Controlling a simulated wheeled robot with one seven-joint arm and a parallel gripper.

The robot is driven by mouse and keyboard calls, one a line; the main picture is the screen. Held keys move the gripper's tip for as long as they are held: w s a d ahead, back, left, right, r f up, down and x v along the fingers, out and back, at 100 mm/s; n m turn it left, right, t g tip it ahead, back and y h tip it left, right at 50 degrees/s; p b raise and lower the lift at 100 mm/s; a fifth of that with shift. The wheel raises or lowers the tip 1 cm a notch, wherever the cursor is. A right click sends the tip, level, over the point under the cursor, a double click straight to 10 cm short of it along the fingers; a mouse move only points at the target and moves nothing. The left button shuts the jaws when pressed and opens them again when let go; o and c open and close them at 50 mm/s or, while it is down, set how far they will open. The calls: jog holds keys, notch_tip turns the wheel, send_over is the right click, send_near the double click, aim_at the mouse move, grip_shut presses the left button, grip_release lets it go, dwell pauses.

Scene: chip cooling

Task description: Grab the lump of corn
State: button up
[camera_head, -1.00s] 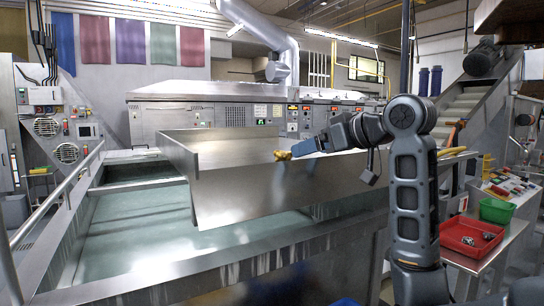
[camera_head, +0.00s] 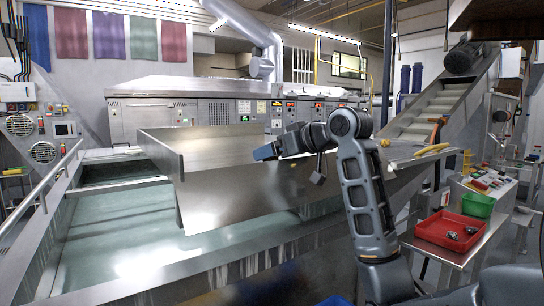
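My gripper (camera_head: 265,152), with a blue-grey tip, points left above the front rim of the steel trough (camera_head: 230,200). No yellow lump shows clearly at the gripper. Whether one is behind the tip or between the fingers is hidden, and the finger gap is too small to make out. A long yellow piece (camera_head: 432,149) lies on the steel ledge to the right of my arm, well apart from the gripper. I cannot tell whether it is corn.
The trough stands over a large basin (camera_head: 130,222) of greenish water with metal rails. A red tray (camera_head: 449,230) with small items and a green tray (camera_head: 478,205) are on a side table at right. A long steel machine (camera_head: 210,110) stands behind.

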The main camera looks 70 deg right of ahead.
jog(key=c, duration=1.1)
jog(key=shift+r, duration=0.1)
